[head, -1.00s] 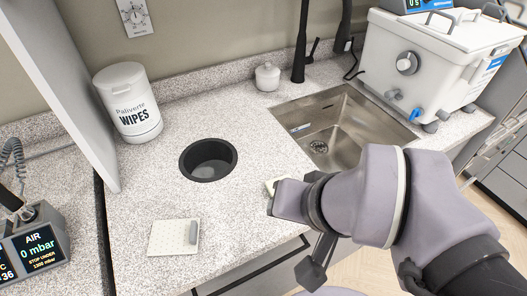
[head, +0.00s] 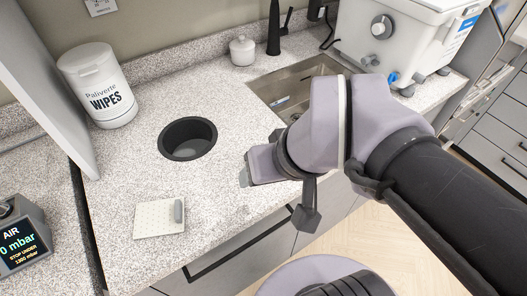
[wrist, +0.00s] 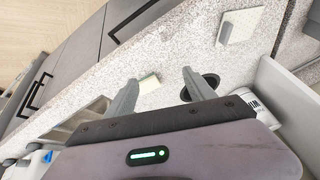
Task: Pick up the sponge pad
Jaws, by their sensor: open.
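A small pale block (wrist: 149,83), which looks like the sponge pad, lies on the speckled counter (wrist: 170,50) in the wrist view. It appears between my two spread fingers and apart from both. In the head view now it is hidden behind my gripper (head: 246,180), which is over the counter between the round black opening and the front edge. In the wrist view my gripper (wrist: 157,76) is open, with nothing between its fingers.
A dotted white mat (head: 158,222) with a grey piece on it lies front left. A round black opening (head: 188,139) is set in the counter. Behind are a wipes tub (head: 98,85) and a lidded jar (head: 243,51). A sink (head: 290,85) and white bath unit (head: 395,40) stand right.

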